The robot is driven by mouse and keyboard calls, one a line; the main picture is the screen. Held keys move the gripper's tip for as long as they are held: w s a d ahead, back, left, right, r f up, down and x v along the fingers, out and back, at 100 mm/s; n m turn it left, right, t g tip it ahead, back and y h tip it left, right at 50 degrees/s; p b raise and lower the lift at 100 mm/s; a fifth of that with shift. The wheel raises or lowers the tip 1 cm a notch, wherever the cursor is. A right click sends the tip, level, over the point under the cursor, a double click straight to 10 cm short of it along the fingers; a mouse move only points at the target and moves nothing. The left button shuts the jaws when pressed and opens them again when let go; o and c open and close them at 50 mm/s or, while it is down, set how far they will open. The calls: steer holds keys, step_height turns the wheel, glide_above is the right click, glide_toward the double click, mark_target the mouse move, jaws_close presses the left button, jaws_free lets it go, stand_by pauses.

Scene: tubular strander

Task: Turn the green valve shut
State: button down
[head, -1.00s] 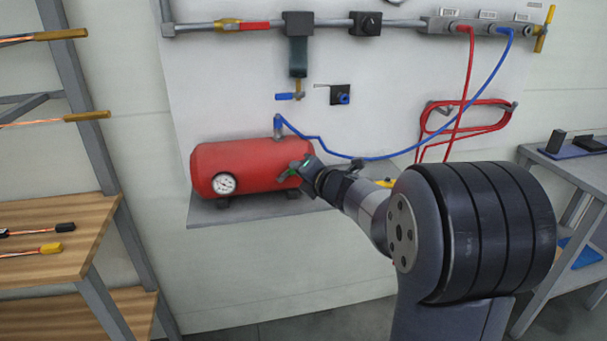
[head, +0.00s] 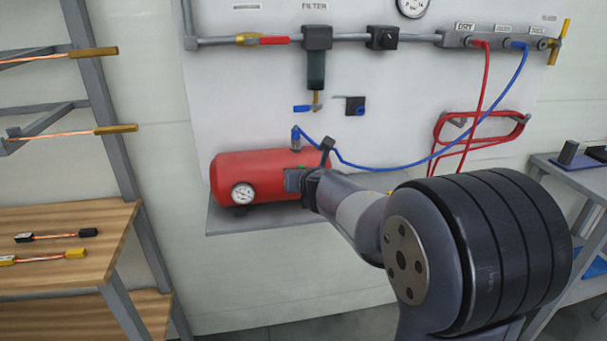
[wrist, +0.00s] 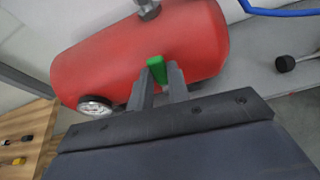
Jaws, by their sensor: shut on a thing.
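The green valve handle (wrist: 156,68) shows in the wrist view at the lower side of the red tank (wrist: 150,45). My gripper (wrist: 160,75) has its two fingers on either side of the green handle and is shut on it. In the head view the red tank (head: 255,172) sits on a grey shelf, and my gripper (head: 297,180) is at its right end. There only a speck of green shows, as my gripper and wrist hide the valve. The handle's exact angle is hard to tell.
A round gauge (head: 242,193) is on the tank's front left. A blue hose (head: 370,168) runs from the tank top to the wall manifold, above my arm. A blue-handled drain valve (head: 303,108) hangs above the tank. A wooden-topped rack (head: 60,235) stands at the left.

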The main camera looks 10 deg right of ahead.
steer(key=shift+a+n, duration=0.25)
steer(key=shift+n, duration=0.05)
steer(key=shift+a+f, duration=0.1)
stand_by(0.3)
steer(key=c, duration=1.3)
jaws_free()
steer(key=shift+c, duration=0.2)
steer(key=shift+s, duration=0.1)
steer(key=p+v, duration=0.3)
steer(key=v, duration=0.7)
steer(key=shift+s+a+r, duration=0.2)
steer(key=shift+s+r, duration=0.05)
steer(key=shift+w+f, duration=0.1)
